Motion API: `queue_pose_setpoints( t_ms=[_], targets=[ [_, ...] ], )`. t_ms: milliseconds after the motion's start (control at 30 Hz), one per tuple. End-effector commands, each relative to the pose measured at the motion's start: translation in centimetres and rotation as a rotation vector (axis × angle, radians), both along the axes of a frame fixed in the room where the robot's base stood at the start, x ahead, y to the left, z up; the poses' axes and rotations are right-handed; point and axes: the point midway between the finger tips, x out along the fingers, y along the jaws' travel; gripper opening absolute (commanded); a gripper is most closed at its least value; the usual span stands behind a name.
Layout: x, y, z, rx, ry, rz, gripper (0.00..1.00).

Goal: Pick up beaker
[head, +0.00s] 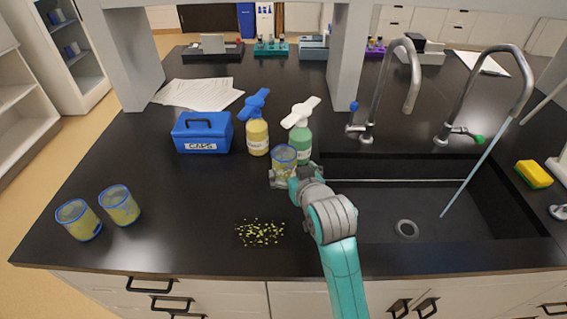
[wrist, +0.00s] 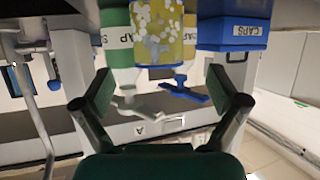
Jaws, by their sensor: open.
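A beaker (head: 284,158) with a blue rim and yellow specks stands on the black counter in front of two soap bottles. It also shows upside down in the wrist view (wrist: 162,35), centred between my fingers. My gripper (head: 292,174) is open at the near side of this beaker, and the fingers (wrist: 161,92) show a gap on both sides of it. Whether the fingertips reach around it I cannot tell. Two similar beakers, one nearer (head: 78,221) and one farther (head: 120,206), stand at the counter's left.
A yellow soap bottle (head: 257,137), a green soap bottle (head: 301,143) and a blue CAPS box (head: 202,133) stand close behind the beaker. Yellow specks (head: 260,233) lie spilled near the front edge. The sink (head: 370,242) with two taps is at right. The left middle counter is clear.

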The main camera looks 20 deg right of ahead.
Motion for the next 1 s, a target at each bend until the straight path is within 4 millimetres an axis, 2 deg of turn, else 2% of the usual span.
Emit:
queue_pose_setpoints(
  t_ms=[100,267,600,933,1000],
  targets=[
    [1.2,0.0,-0.5,0.000,-0.001,0.000,0.96],
    [2.0,-0.1,-0.8,0.000,0.000,0.000,0.96],
    [5.9,-0.3,-2.4,0.000,0.000,0.000,0.96],
    [6.4,-0.3,-2.7,0.000,-0.001,0.000,0.96],
    [6.4,-0.3,-2.7,0.000,-0.001,0.000,0.79]
  ],
)
